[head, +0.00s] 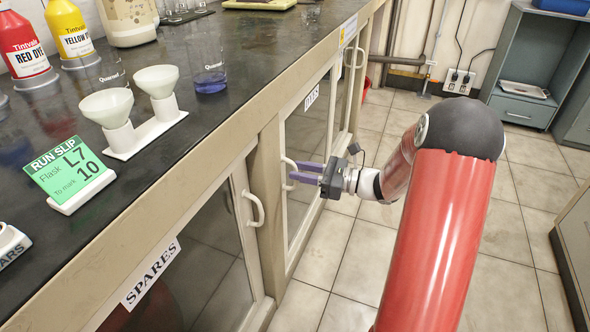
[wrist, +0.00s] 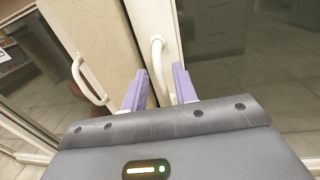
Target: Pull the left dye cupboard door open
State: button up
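The left dye cupboard door (head: 305,135) is a glass panel in a cream frame under the DYES label (head: 311,98), and it looks closed. Its pale curved handle (head: 286,181) is on the left side of its frame. My gripper (head: 293,170) is at this handle, with its purple fingers pointing at the door. In the wrist view the handle (wrist: 157,62) stands between the two spread fingertips of my gripper (wrist: 161,70). Gaps show on both sides of it, so the fingers are open around it. The handle's lower end is hidden behind the gripper body.
The SPARES cupboard handle (head: 254,208) is just left; it also shows in the wrist view (wrist: 86,82). The dark bench top (head: 190,135) above holds funnels (head: 157,82), dye bottles (head: 70,30) and a beaker (head: 210,75). Tiled floor (head: 345,260) before the door is clear.

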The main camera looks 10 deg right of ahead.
jog(key=shift+x, duration=1)
jog(key=shift+c, duration=0.4)
grip_shut()
